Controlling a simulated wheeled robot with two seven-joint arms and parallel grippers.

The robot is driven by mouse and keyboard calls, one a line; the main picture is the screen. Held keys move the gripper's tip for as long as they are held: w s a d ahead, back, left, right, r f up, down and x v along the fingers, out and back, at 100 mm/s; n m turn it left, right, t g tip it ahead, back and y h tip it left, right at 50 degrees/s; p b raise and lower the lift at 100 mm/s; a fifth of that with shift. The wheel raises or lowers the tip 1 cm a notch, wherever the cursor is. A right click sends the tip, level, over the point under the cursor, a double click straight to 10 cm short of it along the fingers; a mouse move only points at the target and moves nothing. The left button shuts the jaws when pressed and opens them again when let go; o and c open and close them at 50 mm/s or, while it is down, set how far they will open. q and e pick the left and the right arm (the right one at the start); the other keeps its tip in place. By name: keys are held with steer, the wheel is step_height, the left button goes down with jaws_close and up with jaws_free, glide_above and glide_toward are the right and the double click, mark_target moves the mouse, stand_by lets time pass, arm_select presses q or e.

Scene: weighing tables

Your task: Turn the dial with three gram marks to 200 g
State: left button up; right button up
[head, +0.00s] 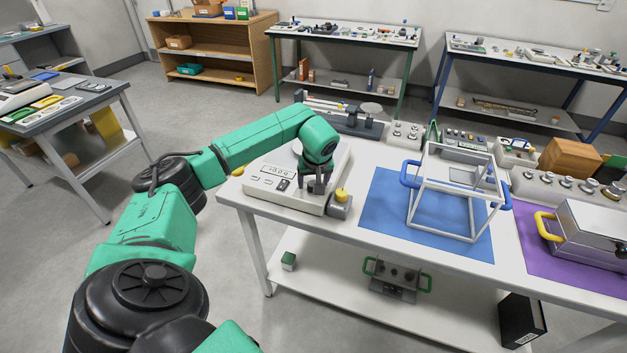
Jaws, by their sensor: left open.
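A white weighing scale (270,198) with a small lit display (280,170) stands at the left end of the white table. A small grey box with a yellow knob (341,195) stands at the scale's front right corner. Gram marks are too small to make out, so I cannot tell whether this knob is the dial. My left gripper (319,190) points down over the right part of the scale, just left of the yellow knob. It is open, with nothing seen between its fingers. I cannot tell whether it touches anything. My right gripper is out of view.
Right of the knob lie a blue mat (382,212) with a white open frame (470,204) and a purple mat (533,245) with a metal case (590,232). A balance (345,117) and weights stand behind. A green-handled device (395,278) sits on the lower shelf.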

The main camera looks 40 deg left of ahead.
arm_select(q)
jaws_close()
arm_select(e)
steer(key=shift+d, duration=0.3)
arm_select(q)
steer(key=shift+n, duration=0.4)
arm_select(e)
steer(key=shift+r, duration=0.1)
arm_select(q)
steer(key=shift+w+n+g+p, duration=0.1)
steer(key=shift+n+g+p, duration=0.3)
steer(key=shift+n, duration=0.5)
steer(key=n+g+y, duration=0.1)
steer(key=n, duration=0.2)
steer(key=shift+w+n, duration=0.1)
steer(key=shift+n, duration=0.2)
steer(key=n+g, duration=0.1)
steer(key=n, duration=0.1)
steer(key=shift+n, duration=0.3)
steer(key=shift+w+n+g, duration=0.15)
steer(key=shift+n+g, duration=0.55)
steer(key=shift+n, duration=0.8)
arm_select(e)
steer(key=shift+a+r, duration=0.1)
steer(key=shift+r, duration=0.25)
